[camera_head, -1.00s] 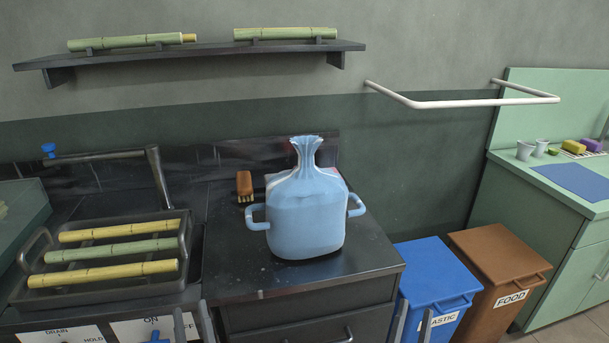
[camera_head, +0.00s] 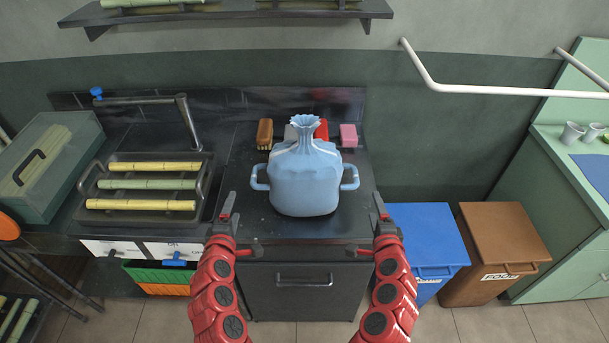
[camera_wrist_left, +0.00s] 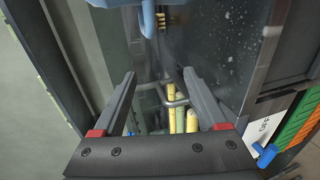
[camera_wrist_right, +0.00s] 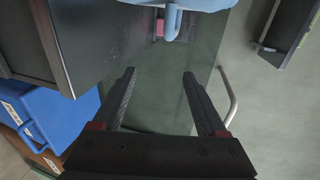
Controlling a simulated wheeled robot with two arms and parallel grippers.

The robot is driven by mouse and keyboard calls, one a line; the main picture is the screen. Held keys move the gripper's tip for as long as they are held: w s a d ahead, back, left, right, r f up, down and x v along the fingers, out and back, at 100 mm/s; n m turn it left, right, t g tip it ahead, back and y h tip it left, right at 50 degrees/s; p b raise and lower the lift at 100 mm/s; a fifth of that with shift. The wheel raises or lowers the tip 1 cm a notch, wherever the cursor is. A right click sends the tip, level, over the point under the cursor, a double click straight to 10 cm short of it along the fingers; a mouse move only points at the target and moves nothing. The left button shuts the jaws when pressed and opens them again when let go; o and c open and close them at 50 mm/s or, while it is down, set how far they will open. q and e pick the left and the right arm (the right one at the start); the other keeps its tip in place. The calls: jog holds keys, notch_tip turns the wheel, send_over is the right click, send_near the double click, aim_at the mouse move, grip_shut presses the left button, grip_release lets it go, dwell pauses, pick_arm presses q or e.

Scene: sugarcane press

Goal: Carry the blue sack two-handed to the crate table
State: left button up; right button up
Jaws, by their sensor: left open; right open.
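The light blue sack (camera_head: 305,185) stands upright on the dark counter (camera_head: 245,225), with a gathered neck on top and a loop handle on each side. Its left handle (camera_head: 260,178) also shows at the top of the left wrist view (camera_wrist_left: 148,18). Its right handle (camera_head: 350,178) shows at the top of the right wrist view (camera_wrist_right: 172,22). My left gripper (camera_head: 238,228) is open and empty, in front of the sack and to its left. My right gripper (camera_head: 370,228) is open and empty, in front and to its right. Neither touches the sack. No crate table is recognisable.
A brown brush (camera_head: 265,133) and a pink sponge (camera_head: 348,136) lie behind the sack. A rack of cane pieces (camera_head: 150,188) sits left, by a tap (camera_head: 187,120). Blue (camera_head: 425,235) and brown (camera_head: 505,240) bins stand right. A white rail (camera_head: 500,92) juts from the wall.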

pick_arm(q)
jog(key=x, duration=1.4)
pick_arm(e)
jog(key=x, duration=1.4)
jog(key=shift+d, duration=0.15)
pick_arm(q)
jog(key=shift+d, duration=0.45)
pick_arm(e)
jog(key=shift+a, duration=0.35)
pick_arm(q)
jog(key=shift+d, duration=0.4)
pick_arm(e)
jog(key=shift+a, duration=0.4)
